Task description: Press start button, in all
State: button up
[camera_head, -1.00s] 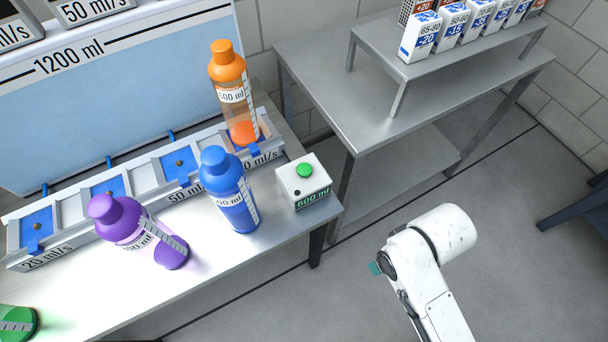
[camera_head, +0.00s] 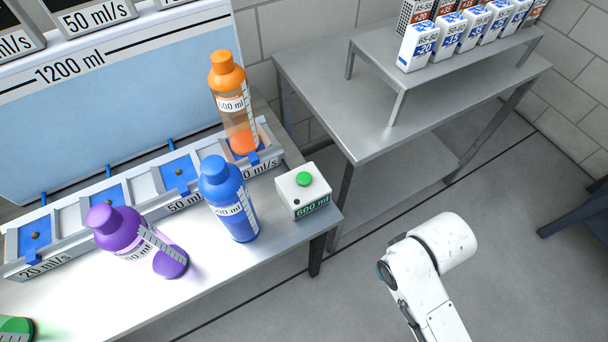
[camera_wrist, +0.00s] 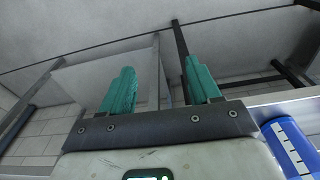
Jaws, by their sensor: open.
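The start button is a round green button (camera_head: 304,179) on top of a small white box (camera_head: 300,198) marked 600 ml, at the right end of the near table. In the wrist view my gripper (camera_wrist: 158,88) shows two teal fingers spread apart with nothing between them. In the head view only my white arm (camera_head: 430,262) shows, right of the box and apart from it, over the floor; the fingers are hidden there. The button does not show in the wrist view.
A grey metal table (camera_head: 375,120) stands behind. A blue bottle shows at the wrist view's right edge (camera_wrist: 288,148).

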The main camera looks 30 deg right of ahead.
grip_shut()
dwell(0.3)
dwell(0.8)
